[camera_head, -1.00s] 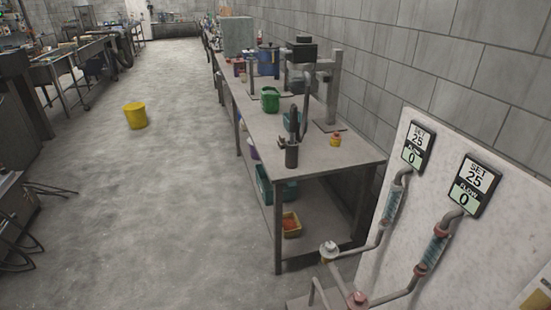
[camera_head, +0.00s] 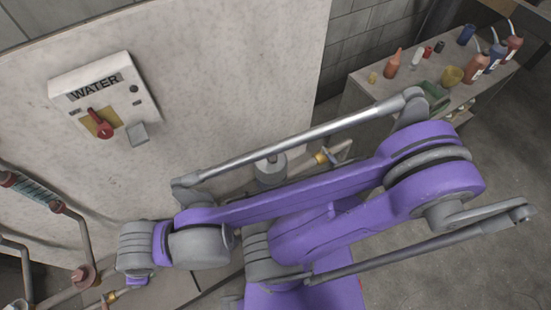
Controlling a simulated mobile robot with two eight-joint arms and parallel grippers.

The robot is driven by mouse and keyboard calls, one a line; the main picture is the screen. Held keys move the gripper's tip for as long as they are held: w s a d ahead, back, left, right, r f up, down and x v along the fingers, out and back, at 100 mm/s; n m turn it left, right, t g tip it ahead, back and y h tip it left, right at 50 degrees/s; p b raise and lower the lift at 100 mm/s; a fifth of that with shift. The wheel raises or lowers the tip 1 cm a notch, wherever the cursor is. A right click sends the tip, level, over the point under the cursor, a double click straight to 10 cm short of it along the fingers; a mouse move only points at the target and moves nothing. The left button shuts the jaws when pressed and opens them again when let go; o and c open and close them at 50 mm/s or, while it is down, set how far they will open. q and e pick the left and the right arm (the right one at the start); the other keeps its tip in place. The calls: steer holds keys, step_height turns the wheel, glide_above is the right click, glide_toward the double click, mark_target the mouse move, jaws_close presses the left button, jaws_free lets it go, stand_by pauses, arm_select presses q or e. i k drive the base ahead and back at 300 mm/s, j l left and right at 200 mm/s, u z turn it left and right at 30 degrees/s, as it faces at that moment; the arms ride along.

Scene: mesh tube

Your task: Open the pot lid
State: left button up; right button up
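I see no pot or pot lid that I can make out. A grey cylindrical piece (camera_head: 270,171) shows behind my purple and grey arm, low against the pale panel; I cannot tell what it is. My arm crosses the middle of the view and hides part of the panel's foot and the pipes there. No gripper fingers of either arm show.
The pale panel (camera_head: 220,60) carries a WATER box (camera_head: 105,98) with a red knob (camera_head: 101,124). Pipes (camera_head: 85,245) run at lower left. A bench (camera_head: 360,85) at upper right holds bottles and a yellow container (camera_head: 452,75). The floor (camera_head: 480,150) at right looks clear.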

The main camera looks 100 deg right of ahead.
mark_target(273, 170)
steer(key=k+z, duration=0.1)
steer(key=z, duration=3.1)
steer(key=l+u, duration=0.95)
steer(key=i+j, duration=0.05)
